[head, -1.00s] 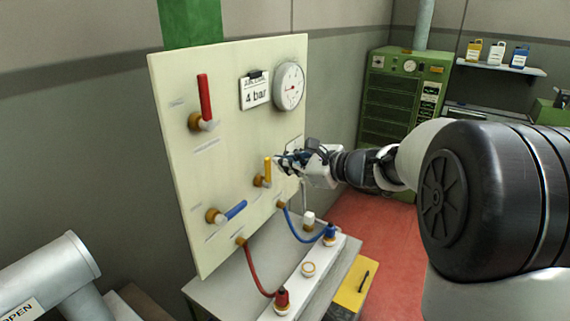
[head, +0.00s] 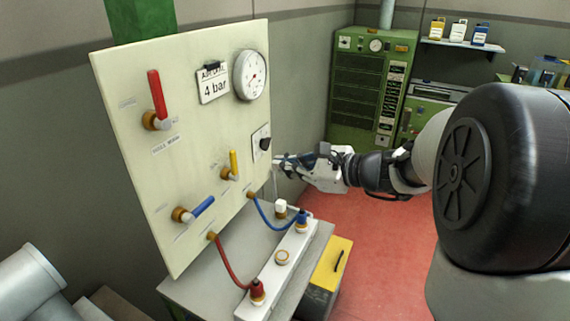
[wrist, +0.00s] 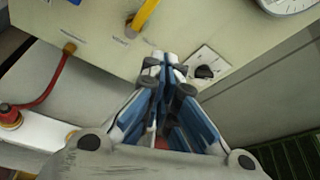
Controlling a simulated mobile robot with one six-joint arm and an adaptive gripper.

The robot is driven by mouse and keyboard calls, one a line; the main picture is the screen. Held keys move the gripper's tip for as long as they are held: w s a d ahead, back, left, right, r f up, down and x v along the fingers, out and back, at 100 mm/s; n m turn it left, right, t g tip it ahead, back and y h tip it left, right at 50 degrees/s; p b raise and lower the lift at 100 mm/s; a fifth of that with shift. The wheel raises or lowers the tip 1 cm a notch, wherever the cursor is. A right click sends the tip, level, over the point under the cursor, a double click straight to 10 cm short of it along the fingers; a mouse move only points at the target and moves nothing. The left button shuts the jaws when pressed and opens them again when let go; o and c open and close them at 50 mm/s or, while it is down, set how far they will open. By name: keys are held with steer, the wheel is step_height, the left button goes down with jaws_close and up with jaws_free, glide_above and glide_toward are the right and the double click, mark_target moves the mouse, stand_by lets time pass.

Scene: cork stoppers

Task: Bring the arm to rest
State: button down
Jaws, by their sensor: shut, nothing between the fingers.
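My gripper (head: 277,161) is in front of the right edge of the cream panel (head: 130,110), near a black knob (head: 265,143) on a white plate. In the wrist view the fingertips of my gripper (wrist: 161,62) are together with nothing between them. The black knob also shows in the wrist view (wrist: 204,72), just right of the fingertips. The yellow lever (head: 233,163) points up, left of my gripper. It also shows in the wrist view (wrist: 145,13).
The panel bears a red lever (head: 156,94), a blue lever (head: 203,207) and a gauge (head: 251,75). A red hose (head: 226,265) and a blue hose (head: 262,214) run to a white manifold (head: 270,278). A green cabinet (head: 365,90) stands behind. Red floor (head: 390,250) is clear at right.

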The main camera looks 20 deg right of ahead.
steer(key=s+a+f+n+g+h, duration=0.1)
steer(key=s+a+n+g, duration=0.2)
steer(key=s+a+n, duration=0.45)
steer(key=s+a+f+n+g+h, duration=0.15)
steer(key=s+a+n+g, duration=0.3)
steer(key=s, duration=0.55)
steer(key=s+d+f+n+h, duration=0.2)
steer(key=s+d+n+h, duration=0.1)
steer(key=s+n, duration=0.2)
steer(key=s+d+f+n+h, duration=0.1)
steer(key=s+d+n+h, duration=0.2)
steer(key=s+n, duration=0.3)
steer(key=shift+s+d+f+n, duration=0.35)
steer(key=shift+s+d, duration=0.2)
steer(key=shift+s, duration=0.3)
steer(key=shift+t, duration=0.25)
